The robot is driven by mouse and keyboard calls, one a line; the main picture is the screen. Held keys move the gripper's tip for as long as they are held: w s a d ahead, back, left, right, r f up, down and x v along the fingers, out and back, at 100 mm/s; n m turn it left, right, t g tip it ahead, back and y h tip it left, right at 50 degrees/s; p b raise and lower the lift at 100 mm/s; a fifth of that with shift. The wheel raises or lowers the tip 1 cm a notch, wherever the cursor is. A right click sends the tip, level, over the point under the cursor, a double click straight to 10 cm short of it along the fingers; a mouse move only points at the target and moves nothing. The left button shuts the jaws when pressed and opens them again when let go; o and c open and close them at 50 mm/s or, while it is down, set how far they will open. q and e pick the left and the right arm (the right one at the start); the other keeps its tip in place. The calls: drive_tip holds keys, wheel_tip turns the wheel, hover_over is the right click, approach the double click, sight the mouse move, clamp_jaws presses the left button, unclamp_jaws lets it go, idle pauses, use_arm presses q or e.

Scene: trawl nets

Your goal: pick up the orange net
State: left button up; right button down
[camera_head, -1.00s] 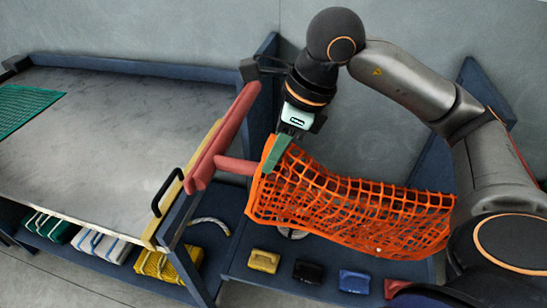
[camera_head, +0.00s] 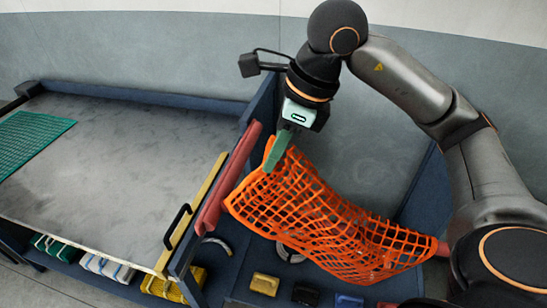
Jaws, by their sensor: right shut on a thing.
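The orange net (camera_head: 335,222) is a coarse mesh to the right of the table. My right gripper (camera_head: 277,152) is shut on its upper left corner, with the green fingers pointing down. The net slants down to the right from the fingers and sags in folds. Its left edge is close to a red bar (camera_head: 227,182); I cannot tell whether they touch. A red rod end (camera_head: 442,249) shows at the net's right edge, and the net hides whatever lies behind it. My left gripper is out of view.
A grey-topped table (camera_head: 120,150) with a green net (camera_head: 30,140) stands at the left. A black handle (camera_head: 177,226) sticks out at its right edge. Below are yellow (camera_head: 265,284), black (camera_head: 305,294) and blue (camera_head: 348,301) blocks on a dark blue shelf.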

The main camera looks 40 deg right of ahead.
wheel_tip(320, 180, up, 12)
drive_tip(key=p, duration=0.1)
